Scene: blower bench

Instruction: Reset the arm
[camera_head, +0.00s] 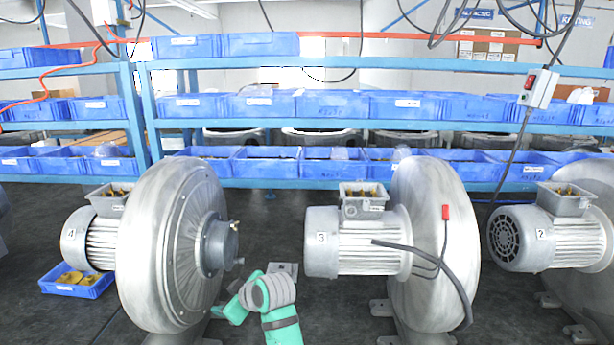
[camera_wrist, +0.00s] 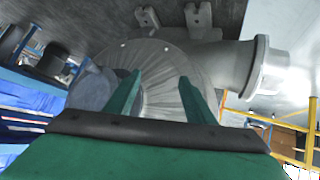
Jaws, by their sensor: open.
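My gripper (camera_wrist: 160,88) shows in the wrist view with its two green fingers apart and nothing between them. Beyond the fingers is the round grey metal housing of a blower (camera_wrist: 165,62), with a flanged outlet pipe to its right. I cannot tell whether the fingers touch it. In the head view my green and grey arm is at the bottom centre, between blower 4 (camera_head: 165,245) and blower 3 (camera_head: 435,235).
Blower 2 (camera_head: 550,235) stands at the right. A black cable hangs over blower 3. A small blue tray (camera_head: 95,290) with yellowish parts lies beside blower 4. Blue racks with several blue bins (camera_head: 265,165) run along the back. Dark bench surface shows between the blowers.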

